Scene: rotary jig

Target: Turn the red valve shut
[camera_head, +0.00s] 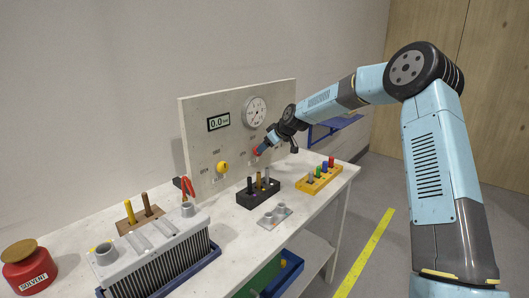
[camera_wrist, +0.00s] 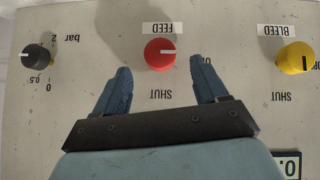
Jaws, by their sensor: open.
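The red valve (camera_wrist: 158,56) is a round knob on the upright panel (camera_wrist: 75,90), seen upside down in the wrist view. Its white mark points to the right of the picture. A FEED label is above it and a SHUT label below. My gripper (camera_wrist: 160,66) is open, with one finger on either side just below the knob in the picture; whether they touch it is not clear. In the head view my gripper (camera_head: 262,149) is at the panel, and the red valve (camera_head: 256,152) shows partly beside the fingers.
A yellow BLEED knob (camera_wrist: 295,57) and a black bar knob (camera_wrist: 37,57) flank the red valve. A dial gauge (camera_head: 255,112) and a 0.0 display (camera_head: 218,123) are above. A black block with pegs (camera_head: 258,194) and a yellow peg rack (camera_head: 319,180) stand on the bench below.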

